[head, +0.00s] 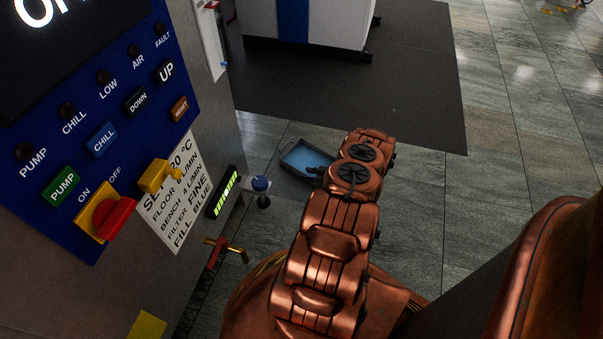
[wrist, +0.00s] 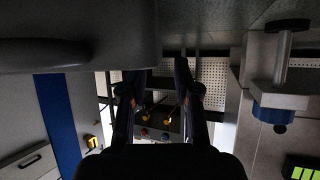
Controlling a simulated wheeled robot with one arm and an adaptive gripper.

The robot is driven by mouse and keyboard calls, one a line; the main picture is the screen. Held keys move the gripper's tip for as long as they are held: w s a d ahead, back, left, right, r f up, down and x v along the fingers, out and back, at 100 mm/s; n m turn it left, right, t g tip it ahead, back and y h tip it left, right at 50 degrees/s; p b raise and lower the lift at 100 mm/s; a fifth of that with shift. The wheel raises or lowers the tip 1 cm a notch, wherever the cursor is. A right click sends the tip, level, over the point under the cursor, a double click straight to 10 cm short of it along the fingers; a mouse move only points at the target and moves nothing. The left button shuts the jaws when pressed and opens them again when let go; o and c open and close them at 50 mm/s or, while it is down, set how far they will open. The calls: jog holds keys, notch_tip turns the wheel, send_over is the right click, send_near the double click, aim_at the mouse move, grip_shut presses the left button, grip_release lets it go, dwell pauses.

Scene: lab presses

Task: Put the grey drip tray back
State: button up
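A shallow grey tray (head: 305,157) with a blue inside lies low by the floor, beyond the left machine. Its right end is partly covered by my arm and a dark part at the arm's end. My gripper shows in the wrist view (wrist: 158,90), with two dark fingers spread apart and nothing seen between them. In the head view its fingertips are hidden or too small to make out. I cannot tell whether it touches the tray.
The machine's control panel (head: 100,110) fills the left. A blue knob (head: 260,184) and a brass tap with a red part (head: 222,252) stick out from its side. A dark mat (head: 360,95) lies behind under a white cabinet (head: 325,22).

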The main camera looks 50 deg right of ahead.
jog(key=p+v, duration=0.2)
jog(key=v, duration=0.5)
jog(key=shift+s+r, duration=0.2)
jog(key=shift+s, duration=0.1)
